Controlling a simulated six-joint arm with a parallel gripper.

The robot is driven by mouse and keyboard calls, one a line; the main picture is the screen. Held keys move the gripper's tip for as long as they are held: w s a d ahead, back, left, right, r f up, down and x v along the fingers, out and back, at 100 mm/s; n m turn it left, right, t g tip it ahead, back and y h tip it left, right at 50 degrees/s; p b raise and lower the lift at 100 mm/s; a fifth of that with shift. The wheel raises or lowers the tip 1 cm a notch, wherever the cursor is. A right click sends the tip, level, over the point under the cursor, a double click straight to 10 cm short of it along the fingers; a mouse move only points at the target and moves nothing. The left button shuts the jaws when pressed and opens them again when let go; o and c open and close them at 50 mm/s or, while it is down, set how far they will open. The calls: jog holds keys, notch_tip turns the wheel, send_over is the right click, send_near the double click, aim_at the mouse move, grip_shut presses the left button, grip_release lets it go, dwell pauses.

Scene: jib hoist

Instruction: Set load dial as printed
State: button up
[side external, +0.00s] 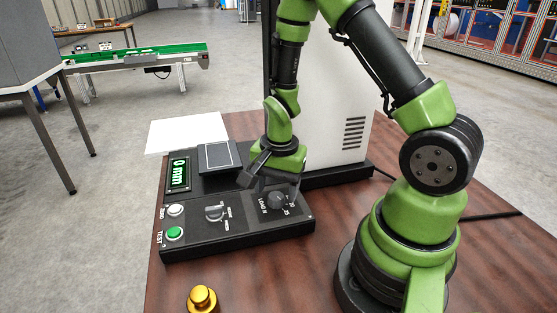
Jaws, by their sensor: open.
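The load dial (277,201) is a dark knob on the right of the black control panel (240,238), with "LOAD N" and numbers such as 25 printed around it. Its exact setting is too small to read. My gripper (268,186) is open just above and slightly behind the dial, fingers pointing down. I cannot tell whether a fingertip touches the knob. No separate printed instruction can be read; a blank-looking white sheet (187,134) lies at the table's back left.
The panel also carries a second knob (214,213), a white button (176,210), a green button (174,233) and a display (179,174) reading 0 mm. A grey square plate (218,156) and a tall white housing (335,110) stand behind. A brass weight (202,299) stands in front.

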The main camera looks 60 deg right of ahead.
notch_tip(320, 180, up, 8)
jog(key=shift+s, duration=0.25)
notch_tip(320, 180, up, 10)
jog(key=n+t, duration=0.3)
jog(key=n, duration=0.2)
send_over(279, 197)
jog(key=s+a, duration=0.2)
jog(key=a, duration=0.2)
jog(key=s+a+r+n+t+y, duration=0.1)
jog(key=s+a+r+n+t, duration=0.2)
jog(key=s+r+n, duration=0.3)
jog(key=shift+s+a+r+n+t+y, duration=0.15)
jog(key=shift+s+a+n+t+y, duration=0.2)
jog(key=shift+s+a, duration=0.5)
jog(key=shift+d, duration=0.15)
jog(key=shift+c, duration=0.3)
